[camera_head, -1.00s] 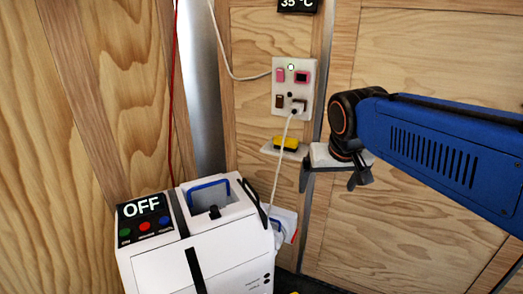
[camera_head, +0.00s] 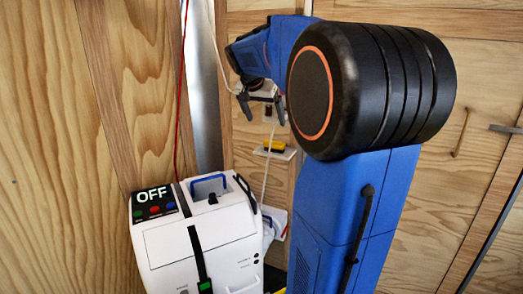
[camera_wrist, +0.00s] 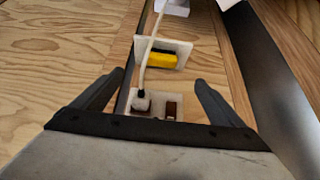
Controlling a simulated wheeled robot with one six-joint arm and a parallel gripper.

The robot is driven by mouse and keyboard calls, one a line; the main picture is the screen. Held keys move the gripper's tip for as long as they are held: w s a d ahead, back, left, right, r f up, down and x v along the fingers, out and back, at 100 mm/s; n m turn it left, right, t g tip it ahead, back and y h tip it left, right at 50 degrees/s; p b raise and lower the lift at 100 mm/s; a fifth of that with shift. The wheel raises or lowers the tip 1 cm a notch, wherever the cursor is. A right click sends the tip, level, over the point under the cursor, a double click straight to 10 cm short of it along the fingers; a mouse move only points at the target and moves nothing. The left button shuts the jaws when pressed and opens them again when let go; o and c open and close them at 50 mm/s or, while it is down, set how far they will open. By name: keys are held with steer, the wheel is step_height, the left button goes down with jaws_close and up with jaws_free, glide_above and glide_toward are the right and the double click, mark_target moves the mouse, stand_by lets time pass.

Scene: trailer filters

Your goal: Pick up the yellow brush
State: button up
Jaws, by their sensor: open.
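The yellow brush (camera_head: 276,146) has a dark upper part and rests on a small white shelf (camera_head: 262,153) on the wooden wall. In the wrist view the brush (camera_wrist: 158,58) lies ahead of my gripper, on the white shelf (camera_wrist: 182,46), between the lines of the two fingers. My gripper (camera_wrist: 145,92) is open and empty, its fingers spread wide. In the head view my gripper (camera_head: 262,108) is above the brush, in front of the socket panel, with clear space between it and the brush.
A white machine (camera_head: 200,240) with an OFF display (camera_head: 154,204) stands below left of the shelf. A white cable (camera_head: 267,172) hangs from the socket panel (camera_wrist: 158,104) and passes close by the brush. A red cable (camera_head: 180,90) runs down the wall.

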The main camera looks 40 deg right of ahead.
mark_target(272, 143)
steer(key=x, duration=1.7)
steer(key=shift+w, duration=0.1)
steer(key=c, duration=1.2)
steer(key=shift+c, duration=0.2)
steer(key=shift+a+r, duration=0.1)
steer(key=shift+a, duration=0.05)
step_height(272, 143, up, 7)
steer(key=s+a, duration=0.3)
steer(key=a, duration=0.6)
steer(key=s+a, duration=0.4)
steer(key=a, duration=0.5)
steer(key=shift+s, duration=0.35)
steer(key=shift+a, duration=0.1)
